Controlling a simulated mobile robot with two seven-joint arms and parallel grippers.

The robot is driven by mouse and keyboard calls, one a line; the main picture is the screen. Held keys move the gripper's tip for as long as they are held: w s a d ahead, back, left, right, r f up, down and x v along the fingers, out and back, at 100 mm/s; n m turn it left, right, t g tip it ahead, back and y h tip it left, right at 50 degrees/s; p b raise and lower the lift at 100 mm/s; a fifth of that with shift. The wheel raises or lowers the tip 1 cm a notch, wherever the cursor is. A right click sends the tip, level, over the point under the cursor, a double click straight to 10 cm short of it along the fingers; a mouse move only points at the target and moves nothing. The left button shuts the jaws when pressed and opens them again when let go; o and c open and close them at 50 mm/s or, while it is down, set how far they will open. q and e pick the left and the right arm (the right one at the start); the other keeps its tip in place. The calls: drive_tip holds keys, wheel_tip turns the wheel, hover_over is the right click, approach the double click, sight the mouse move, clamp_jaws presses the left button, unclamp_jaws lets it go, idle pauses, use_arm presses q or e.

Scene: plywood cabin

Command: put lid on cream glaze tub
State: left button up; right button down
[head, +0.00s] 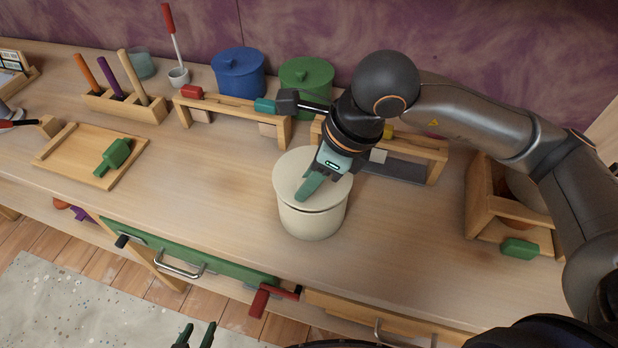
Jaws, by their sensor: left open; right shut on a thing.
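The cream glaze tub (312,224) stands upright near the middle of the bench. Its cream lid (292,172) is over the tub's mouth, roughly lined up with it. A thin dark gap shows under the lid's front edge, and I cannot tell whether the lid is fully seated. My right gripper (310,186) reaches down from the upper right and is shut on the lid; its fingers hide the lid's knob. My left gripper (196,336) is open and empty at the bottom edge of the view, low in front of the bench.
A blue lidded pot (238,76) and a green lidded pot (306,76) stand at the back. Wooden racks (236,112) are behind the tub. A wooden tray (72,154) with a green-handled tool (114,156) lies left. A wooden box (482,200) stands right. Bench left of the tub is clear.

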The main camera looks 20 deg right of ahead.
drive_tip(key=shift+f+b, duration=0.75)
drive_tip(key=shift+b, duration=0.2)
idle(0.5)
drive_tip(key=c, duration=0.5)
unclamp_jaws()
drive_tip(key=shift+c, duration=0.2)
drive_tip(key=v, duration=1.2)
drive_tip(key=shift+d+r, duration=0.15)
drive_tip(key=shift+r, duration=0.1)
